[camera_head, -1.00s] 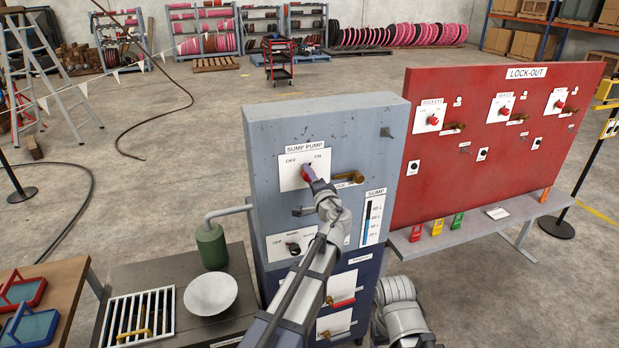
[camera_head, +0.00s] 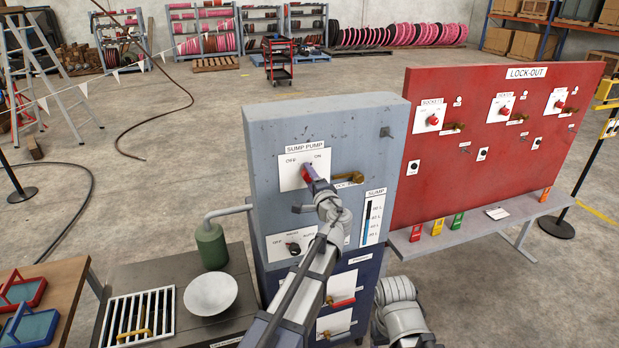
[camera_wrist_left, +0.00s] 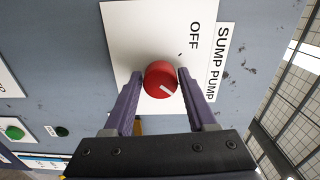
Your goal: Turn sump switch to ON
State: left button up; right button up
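The sump pump switch is a red knob (camera_wrist_left: 161,79) on a white plate (camera_head: 293,176) high on the grey-blue cabinet. The plate carries OFF at left and ON at right in the head view. In the left wrist view the picture is turned, and the knob's white mark points to the lower right, away from the word OFF; ON is hidden there. My left gripper (camera_wrist_left: 161,74) has one purple finger on each side of the knob, close against it. In the head view my left gripper (camera_head: 309,177) partly covers the knob. My right gripper is not seen.
A red lock-out board (camera_head: 480,145) stands at right.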

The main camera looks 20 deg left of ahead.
pick_arm(q)
jog(key=shift+o, duration=1.3)
jog(key=v, duration=0.7)
jog(key=shift+s+d, duration=0.25)
jog(key=shift+s, duration=0.1)
jog(key=s+f+n+g+h+b, duration=0.1)
jog(key=s+f+n+g+b, duration=0.2)
jog(key=s+f, duration=0.4)
jog(key=s+f+n+g+h+b, duration=0.1)
jog(key=s+f+n+g, duration=0.3)
jog(key=f, duration=0.6)
jog(key=s+d+f+g+h+b, duration=0.1)
jog(key=s+d+f+g+h, duration=0.2)
jog(key=s, duration=0.6)
jog(key=s+d+f+g+h+b, duration=0.1)
jog(key=s+d+f+g+h, duration=0.2)
jog(key=s+d+f+g, duration=0.2)
jog(key=s+d+f, duration=0.2)
jog(key=s+d, duration=0.2)
jog(key=s, duration=0.1)
jog(key=shift+d+f+h, duration=0.15)
jog(key=shift+f+h, duration=0.25)
